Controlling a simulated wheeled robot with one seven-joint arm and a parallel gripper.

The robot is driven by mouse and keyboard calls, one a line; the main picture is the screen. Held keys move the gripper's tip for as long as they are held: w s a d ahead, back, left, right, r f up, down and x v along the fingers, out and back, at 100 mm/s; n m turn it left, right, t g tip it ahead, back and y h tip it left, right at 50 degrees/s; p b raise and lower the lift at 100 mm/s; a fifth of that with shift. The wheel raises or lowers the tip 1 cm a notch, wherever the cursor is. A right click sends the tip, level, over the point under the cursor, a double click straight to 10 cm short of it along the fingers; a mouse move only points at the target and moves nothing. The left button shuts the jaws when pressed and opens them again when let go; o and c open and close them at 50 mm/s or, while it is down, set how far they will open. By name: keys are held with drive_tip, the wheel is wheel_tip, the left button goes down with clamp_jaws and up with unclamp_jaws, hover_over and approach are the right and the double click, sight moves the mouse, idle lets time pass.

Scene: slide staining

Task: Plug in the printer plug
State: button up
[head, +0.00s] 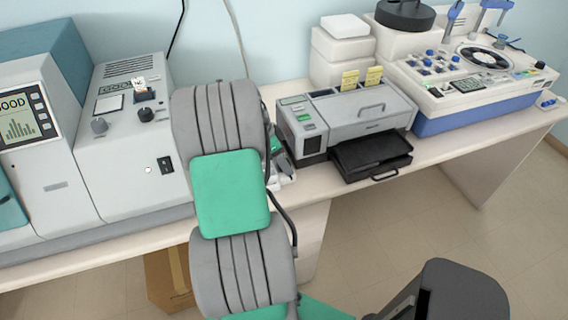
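The grey printer (345,112) stands on the bench in the middle of the head view, with a black tray (372,152) at its front. My grey and green arm rises in front of the bench just left of the printer and covers part of the bench there. My gripper is not clearly visible. A small patch of grey, green and white parts (284,166) shows between my arm and the printer; I cannot tell what these are. I cannot make out the printer plug or a socket.
Large grey instruments (128,140) fill the bench's left. White boxes (342,50) stand behind the printer, and a blue and white machine (470,75) is at the right. A cardboard box (168,280) is under the bench. A narrow strip of bench front (440,150) is clear.

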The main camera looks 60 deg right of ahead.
clamp_jaws()
idle(0.8)
